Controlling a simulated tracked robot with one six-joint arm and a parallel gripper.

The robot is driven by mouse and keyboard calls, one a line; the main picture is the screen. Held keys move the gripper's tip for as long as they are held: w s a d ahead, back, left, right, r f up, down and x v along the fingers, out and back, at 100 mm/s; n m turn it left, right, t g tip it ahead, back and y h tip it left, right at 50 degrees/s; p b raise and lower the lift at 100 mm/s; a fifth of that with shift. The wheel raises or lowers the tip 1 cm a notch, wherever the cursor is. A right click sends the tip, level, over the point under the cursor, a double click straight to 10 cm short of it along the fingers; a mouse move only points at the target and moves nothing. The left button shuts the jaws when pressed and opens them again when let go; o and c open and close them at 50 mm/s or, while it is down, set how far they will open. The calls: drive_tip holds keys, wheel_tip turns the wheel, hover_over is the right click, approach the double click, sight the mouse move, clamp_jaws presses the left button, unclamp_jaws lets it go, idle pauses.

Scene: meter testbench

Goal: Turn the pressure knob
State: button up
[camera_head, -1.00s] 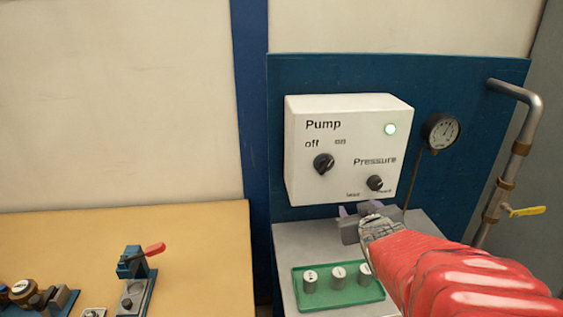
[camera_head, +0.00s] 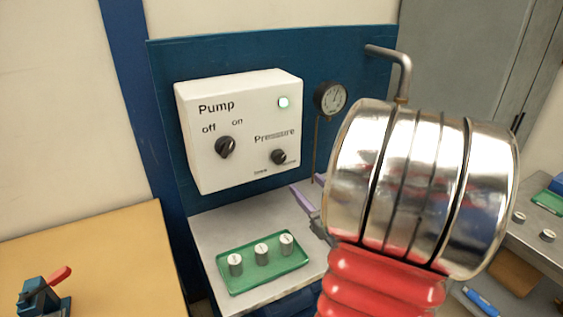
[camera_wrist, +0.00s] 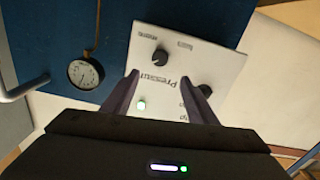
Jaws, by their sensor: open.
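The pressure knob (camera_head: 279,157) is a small black dial at the lower right of the white pump box (camera_head: 210,172). It also shows in the wrist view (camera_wrist: 161,57), just beyond the two fingertips and roughly between them, not touched. My gripper (camera_head: 309,188) is open and empty, with purple fingers to the lower right of the knob in the head view. It shows in the wrist view too (camera_wrist: 160,77). My silver wrist hides part of the fingers in the head view. The larger pump knob (camera_head: 225,147) is left of the pressure knob. The green lamp (camera_head: 283,102) is lit.
A round gauge (camera_head: 330,97) and a bent pipe (camera_head: 405,75) are on the blue panel (camera_head: 165,75) right of the box. A green tray (camera_head: 225,272) with several metal weights lies on the grey bench below. A wooden table (camera_head: 100,245) is at left.

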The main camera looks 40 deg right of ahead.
sight(281, 158)
drive_tip(key=shift+w, duration=0.1)
drive_tip(key=x, duration=1.3)
drive_tip(key=shift+w+d+f, duration=0.1)
drive_tip(key=shift+w, duration=0.25)
drive_tip(key=c, duration=1.1)
